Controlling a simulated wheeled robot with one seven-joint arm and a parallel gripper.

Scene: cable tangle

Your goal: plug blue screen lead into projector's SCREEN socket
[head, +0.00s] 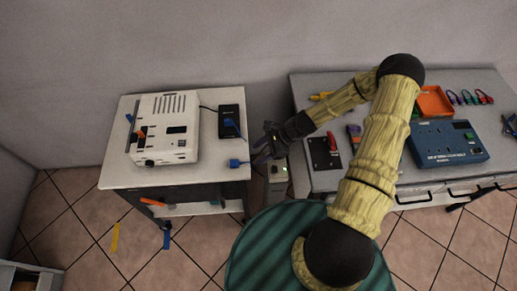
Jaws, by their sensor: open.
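The projector (165,128) is a white box with a slotted top on the white table at left. Its socket labels are too small to read. A blue plug (236,163) lies near the table's right edge, with a short bit of lead toward the edge. Another blue piece (230,123) lies on a black box beside the projector; I cannot tell which blue piece is the screen lead. My gripper (264,154) is open and empty, just right of the blue plug, over the gap by the table edge. It appears apart from the plug.
A grey box with a green light (277,172) stands below my gripper between the tables. The right bench holds a blue multi-socket box (447,143), an orange tray (435,102) and a black-and-red panel (324,152). Orange (151,201) and blue (166,239) pieces show by the left table's front.

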